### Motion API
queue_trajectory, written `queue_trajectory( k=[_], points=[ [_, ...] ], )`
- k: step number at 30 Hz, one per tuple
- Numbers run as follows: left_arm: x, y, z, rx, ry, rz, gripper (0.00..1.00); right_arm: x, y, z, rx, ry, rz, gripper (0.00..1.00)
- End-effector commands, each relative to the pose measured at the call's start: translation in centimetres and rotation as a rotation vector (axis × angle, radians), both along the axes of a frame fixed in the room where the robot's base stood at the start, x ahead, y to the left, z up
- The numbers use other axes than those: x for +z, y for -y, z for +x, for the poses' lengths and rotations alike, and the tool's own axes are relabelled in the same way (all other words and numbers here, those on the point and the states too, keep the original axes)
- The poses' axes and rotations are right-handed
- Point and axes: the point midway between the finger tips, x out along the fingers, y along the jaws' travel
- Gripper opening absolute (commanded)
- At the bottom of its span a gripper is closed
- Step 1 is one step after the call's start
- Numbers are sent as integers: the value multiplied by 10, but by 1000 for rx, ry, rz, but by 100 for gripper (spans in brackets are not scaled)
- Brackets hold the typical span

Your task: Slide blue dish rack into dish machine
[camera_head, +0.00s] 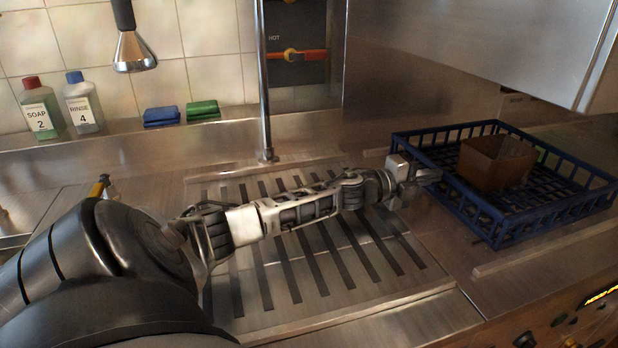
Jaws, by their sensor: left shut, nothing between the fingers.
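The blue dish rack (487,219) sits on the steel counter at the right, with a brown square container (497,163) in it. The dish machine (500,42) is at the upper right; its raised steel hood or door hangs above and behind the rack. My left arm reaches across from the lower left. My left gripper (432,176) is shut and empty at the rack's left side; its fingertips are close to the rim, and I cannot tell whether they touch it. My right gripper is not in view.
A slatted drain board (330,262) lies under my left arm. A vertical pipe (265,90) stands behind it. Soap (42,108) and rinse (83,104) bottles and blue (161,116) and green (203,110) sponges stand on the back ledge. Rails flank the rack's counter.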

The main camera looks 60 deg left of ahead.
Motion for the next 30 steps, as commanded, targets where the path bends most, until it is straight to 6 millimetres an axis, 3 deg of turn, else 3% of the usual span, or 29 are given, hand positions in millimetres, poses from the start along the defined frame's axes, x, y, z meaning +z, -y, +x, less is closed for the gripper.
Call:
queue_trajectory(
  k=[5,18,30],
  points=[
    [-3,-6,-16,0,-3,2,0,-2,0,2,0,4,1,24],
    [-4,-30,-89,2,-6,0,0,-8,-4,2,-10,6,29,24],
    [-1,-48,-141,4,-4,-2,0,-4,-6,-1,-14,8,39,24]
  ],
)
